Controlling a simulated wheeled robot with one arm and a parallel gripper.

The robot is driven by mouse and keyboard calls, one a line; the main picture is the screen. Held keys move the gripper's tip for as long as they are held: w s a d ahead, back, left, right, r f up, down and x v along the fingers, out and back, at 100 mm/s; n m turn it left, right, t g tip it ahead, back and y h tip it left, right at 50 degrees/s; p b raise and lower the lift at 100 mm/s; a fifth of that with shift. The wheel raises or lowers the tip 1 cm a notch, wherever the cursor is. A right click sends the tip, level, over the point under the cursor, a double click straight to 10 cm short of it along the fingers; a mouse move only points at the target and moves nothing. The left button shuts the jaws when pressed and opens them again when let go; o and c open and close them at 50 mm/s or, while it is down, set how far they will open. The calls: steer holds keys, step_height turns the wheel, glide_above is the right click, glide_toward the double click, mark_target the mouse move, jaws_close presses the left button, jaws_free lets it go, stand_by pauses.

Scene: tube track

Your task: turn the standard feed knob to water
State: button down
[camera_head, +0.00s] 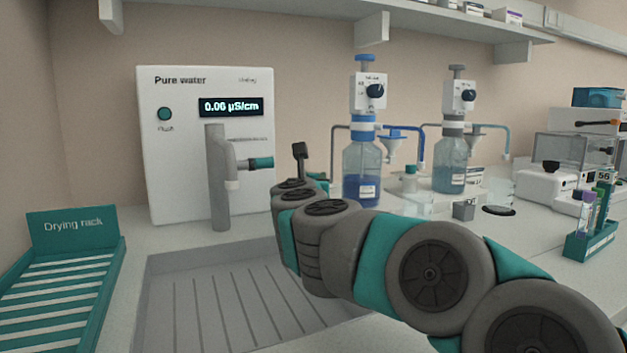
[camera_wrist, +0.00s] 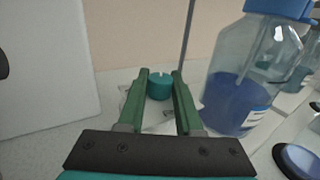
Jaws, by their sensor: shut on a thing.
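A short teal knob (camera_wrist: 159,86) with a small notch in its top stands between my fingertips in the wrist view. A pale plate or base with dark marks too small to read shows under it. My gripper (camera_wrist: 160,88) has its two green fingers on either side of the knob and is shut on it. In the head view my gripper (camera_head: 309,180) is low beside the blue-liquid bottle, and my arm hides most of the knob there. I cannot read which setting the knob points to.
The pure water unit (camera_head: 175,110) is on the left, above the sink (camera_head: 230,300). A second bottle (camera_head: 450,165) stands farther right.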

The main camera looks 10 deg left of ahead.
steer(key=shift+r+m+h, duration=0.1)
steer(key=shift+m+h, duration=0.7)
steer(key=shift+h, duration=0.5)
steer(key=c, duration=0.6)
jaws_free()
steer(key=s+b, duration=0.1)
steer(key=s, duration=0.6)
steer(key=shift+s+a, duration=0.15)
steer(key=shift+s, duration=0.25)
steer(key=shift+s, duration=0.1)
